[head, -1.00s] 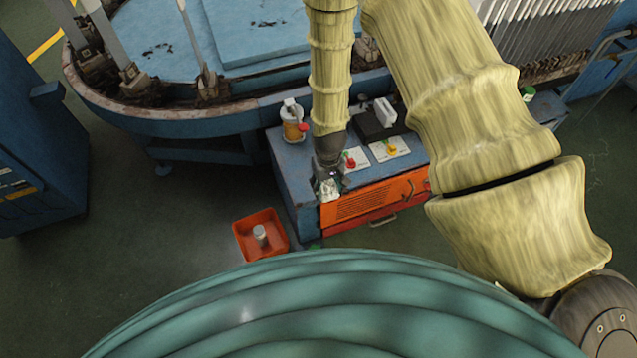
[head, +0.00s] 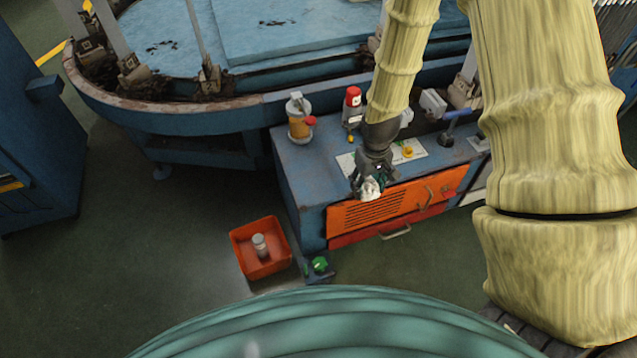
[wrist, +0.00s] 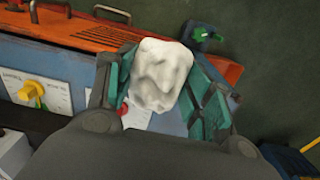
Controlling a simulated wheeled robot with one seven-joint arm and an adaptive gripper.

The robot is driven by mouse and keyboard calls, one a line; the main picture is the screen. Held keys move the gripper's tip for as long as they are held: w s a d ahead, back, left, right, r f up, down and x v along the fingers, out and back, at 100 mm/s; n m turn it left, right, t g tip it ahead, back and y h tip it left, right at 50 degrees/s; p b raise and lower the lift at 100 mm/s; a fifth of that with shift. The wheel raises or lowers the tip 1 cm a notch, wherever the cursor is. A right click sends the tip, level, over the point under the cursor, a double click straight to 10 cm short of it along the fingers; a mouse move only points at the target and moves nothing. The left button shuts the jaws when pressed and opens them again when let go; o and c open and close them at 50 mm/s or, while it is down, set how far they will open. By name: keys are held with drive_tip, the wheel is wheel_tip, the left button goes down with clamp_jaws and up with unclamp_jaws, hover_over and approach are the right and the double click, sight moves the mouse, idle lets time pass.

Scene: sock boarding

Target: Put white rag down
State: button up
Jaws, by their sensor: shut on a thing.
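The white rag (wrist: 162,76) is a crumpled lump between the two green-padded fingers of my gripper (wrist: 158,88) in the wrist view. My gripper (head: 371,180) is shut on it. In the head view the rag (head: 371,189) shows as a small pale lump at the fingertips, in front of the orange drawer panel and near the front edge of the blue cabinet top (head: 310,165). The rag looks raised and apart from the cabinet, though the exact gap cannot be told.
A white-and-amber container (head: 299,120) and a red-capped bottle (head: 352,105) stand on the cabinet. Control plates with knobs lie behind my gripper. A red bin (head: 240,244) holding a grey cylinder sits on the floor to the left. A green button (head: 319,264) is low beside the cabinet.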

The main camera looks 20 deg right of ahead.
drive_tip(key=b, duration=0.1)
hover_over(319, 184)
drive_tip(key=shift+f, duration=0.7)
drive_tip(key=shift+f+b, duration=0.6)
drive_tip(key=shift+f, duration=1.15)
drive_tip(key=shift+f, duration=0.2)
drive_tip(key=o, duration=1.1)
drive_tip(key=shift+r, duration=0.1)
